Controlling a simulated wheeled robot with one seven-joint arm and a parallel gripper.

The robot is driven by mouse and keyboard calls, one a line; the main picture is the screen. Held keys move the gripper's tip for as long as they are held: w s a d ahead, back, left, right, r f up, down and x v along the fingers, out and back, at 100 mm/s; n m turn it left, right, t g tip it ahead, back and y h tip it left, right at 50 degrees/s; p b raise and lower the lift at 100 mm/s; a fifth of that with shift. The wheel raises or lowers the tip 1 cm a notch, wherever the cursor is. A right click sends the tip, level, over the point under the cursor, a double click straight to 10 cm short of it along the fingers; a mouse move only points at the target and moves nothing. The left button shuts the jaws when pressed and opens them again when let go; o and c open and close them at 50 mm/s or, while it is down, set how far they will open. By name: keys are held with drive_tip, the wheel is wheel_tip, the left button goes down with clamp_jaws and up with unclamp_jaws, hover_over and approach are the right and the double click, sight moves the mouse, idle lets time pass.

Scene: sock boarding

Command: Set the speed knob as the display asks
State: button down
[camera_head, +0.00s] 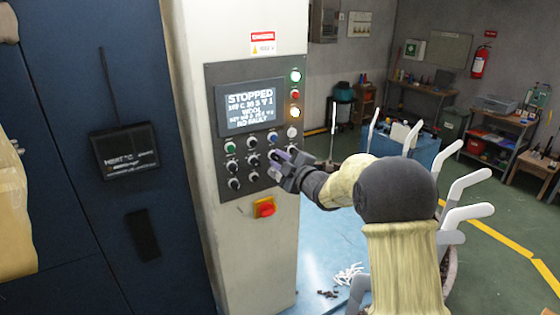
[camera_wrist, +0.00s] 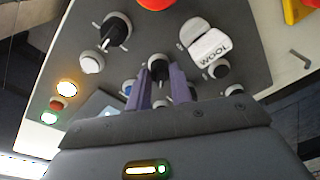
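The display (camera_head: 250,108) on the control panel reads "STOPPED", "WOOL" and "NO FAULT"; its second line seems to end in "V 1", and the smaller text is blurred. Several black knobs (camera_head: 234,184) sit in rows below it. I cannot tell which is the speed knob. My gripper (camera_head: 279,161) is at the right side of these rows and hides part of them. In the wrist view, my gripper's purple fingers (camera_wrist: 160,76) are apart, one on each side of a black knob (camera_wrist: 158,67). I cannot tell whether they touch it.
A red emergency button (camera_head: 265,207) is below the knobs. A white "WOOL" tag (camera_wrist: 211,47) is beside another knob in the wrist view. Lit lamps (camera_head: 295,76) line the panel's upper right. White sock forms (camera_head: 466,213) stand to the right of my arm.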

drive_tip(key=shift+f+m+b, duration=0.15)
drive_tip(key=shift+m+b, duration=0.2)
drive_tip(key=shift+m, duration=0.05)
drive_tip(key=shift+m+b, duration=1)
drive_tip(key=shift+m, duration=0.2)
drive_tip(key=m+b, duration=0.2)
drive_tip(key=m, duration=0.3)
drive_tip(key=shift+m+t, duration=0.3)
drive_tip(key=m+b, duration=0.1)
drive_tip(key=m, duration=0.5)
drive_tip(key=shift+d+t, duration=0.1)
drive_tip(key=shift+t, duration=0.2)
drive_tip(key=shift+m+t+h+b, duration=0.3)
drive_tip(key=shift+m+h+b, duration=0.15)
drive_tip(key=shift+m, duration=1.65)
drive_tip(key=c, duration=1.3)
unclamp_jaws()
drive_tip(key=shift+o, duration=0.2)
